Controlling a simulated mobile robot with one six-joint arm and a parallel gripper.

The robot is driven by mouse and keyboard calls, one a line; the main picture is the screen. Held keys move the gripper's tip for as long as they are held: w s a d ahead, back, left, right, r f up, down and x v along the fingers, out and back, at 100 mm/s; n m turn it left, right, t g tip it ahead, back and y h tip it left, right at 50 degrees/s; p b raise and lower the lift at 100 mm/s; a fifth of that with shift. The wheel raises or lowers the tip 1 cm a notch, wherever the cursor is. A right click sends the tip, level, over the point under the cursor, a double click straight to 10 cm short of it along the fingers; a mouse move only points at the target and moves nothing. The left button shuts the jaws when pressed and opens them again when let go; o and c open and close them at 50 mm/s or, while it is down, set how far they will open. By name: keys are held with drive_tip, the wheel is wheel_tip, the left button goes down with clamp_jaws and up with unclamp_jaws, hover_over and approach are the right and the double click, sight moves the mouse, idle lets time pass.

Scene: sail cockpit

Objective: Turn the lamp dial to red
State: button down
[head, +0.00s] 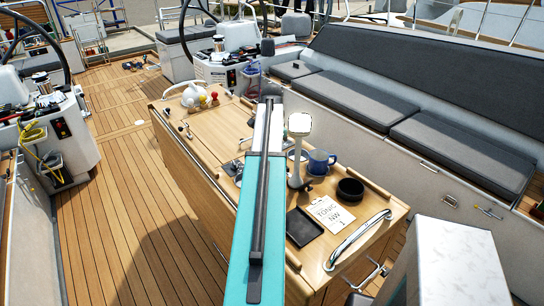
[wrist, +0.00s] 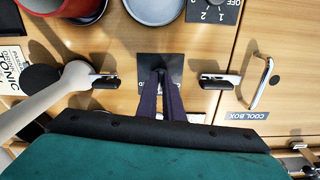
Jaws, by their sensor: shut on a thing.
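In the wrist view, a dark square plate (wrist: 146,64) lies on the wooden table top in the middle, with a dark dial on it. My gripper (wrist: 160,80) has its two dark purple fingers closed on that dial, which I take as the lamp dial. The fingers hide most of the dial and most of the lettering, so its setting cannot be read. In the head view, my teal arm covers this area, and gripper and dial do not show. A white lamp (head: 299,150) stands upright on the table.
Metal fittings flank the plate on the left (wrist: 103,81) and right (wrist: 220,81). Another dial panel marked OFF, 1, 2 (wrist: 212,12) lies close by. A chrome handle (wrist: 262,84) is by the COOL BOX label. A blue mug (head: 321,162) and black bowl (head: 350,190) crowd the table.

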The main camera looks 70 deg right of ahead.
drive_tip(key=m, duration=0.5)
drive_tip(key=shift+s+d+m, duration=0.1)
drive_tip(key=shift+s+m, duration=0.05)
drive_tip(key=shift+m, duration=0.15)
drive_tip(key=m, duration=0.5)
idle(0.4)
drive_tip(key=c, duration=1.9)
unclamp_jaws()
drive_tip(key=shift+r, duration=0.15)
